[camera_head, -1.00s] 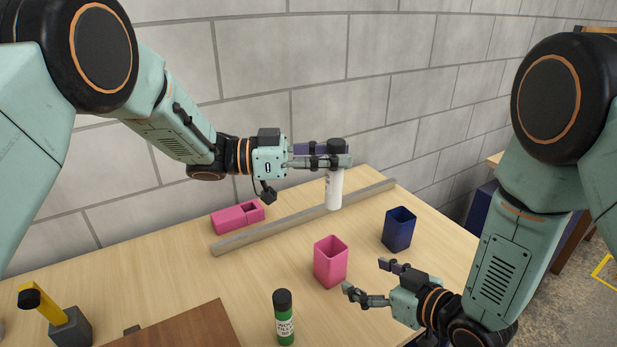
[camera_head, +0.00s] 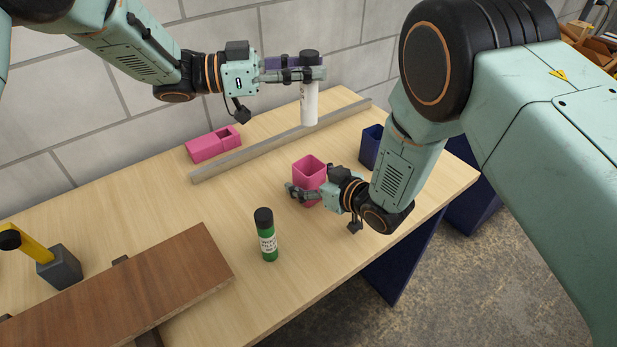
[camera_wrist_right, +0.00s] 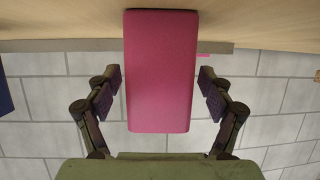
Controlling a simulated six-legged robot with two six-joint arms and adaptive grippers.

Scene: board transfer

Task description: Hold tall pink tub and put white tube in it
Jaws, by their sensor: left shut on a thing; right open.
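The tall pink tub (camera_head: 309,169) stands upright and open-topped on the table. It also shows in the right wrist view (camera_wrist_right: 160,70), between the two fingers. My right gripper (camera_wrist_right: 158,80) is open, one finger on each side of the tub, with a visible gap at each side. In the head view its fingers (camera_head: 306,190) are low beside the tub, partly hiding its lower part. My left gripper (camera_head: 316,69) is shut on the white tube (camera_head: 309,106) near its black cap. The tube hangs upright beyond the tub; the tub's inside bottom is hidden.
A grey bar (camera_head: 265,149) crosses the table, with a pink block (camera_head: 212,145) with a square opening behind it. A dark blue tub (camera_head: 371,147) is right of the pink tub. A green bottle (camera_head: 267,241) and brown board (camera_head: 160,270) are nearer. A brick wall stands behind.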

